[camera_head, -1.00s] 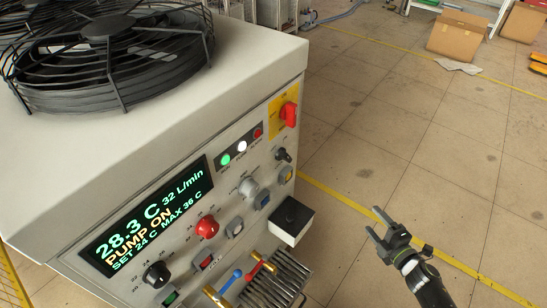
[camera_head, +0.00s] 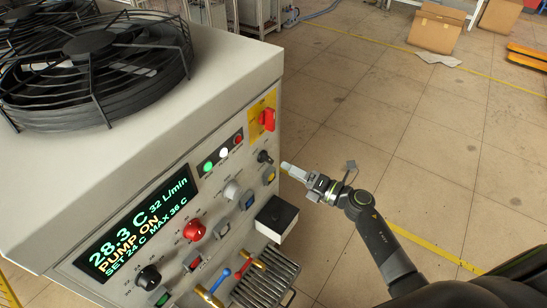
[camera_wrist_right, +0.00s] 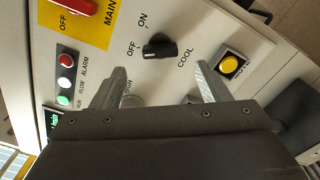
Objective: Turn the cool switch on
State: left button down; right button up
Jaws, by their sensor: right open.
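The cool switch is a small black rotary knob (camera_head: 264,157) on the upper right of the machine's front panel. In the right wrist view the black knob (camera_wrist_right: 157,46) sits beside the labels OFF, ON and COOL. My right gripper (camera_head: 287,168) is just right of the knob in the head view, facing the panel. In the wrist view its two fingers (camera_wrist_right: 160,82) are apart, with the knob beyond and between them, and nothing is held. Whether a fingertip touches the panel cannot be told. My left gripper is not in view.
A red main switch (camera_head: 268,119) on a yellow plate is above the knob. A yellow button (camera_wrist_right: 229,65) lies beside it. Indicator lights, a red knob (camera_head: 195,230), a black box (camera_head: 277,217) and a display (camera_head: 137,222) share the panel. Open floor lies right.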

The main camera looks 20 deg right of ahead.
aim_at(271, 160)
jog(key=x, duration=0.7)
jog(key=shift+p, duration=0.3)
jog(key=c, duration=1)
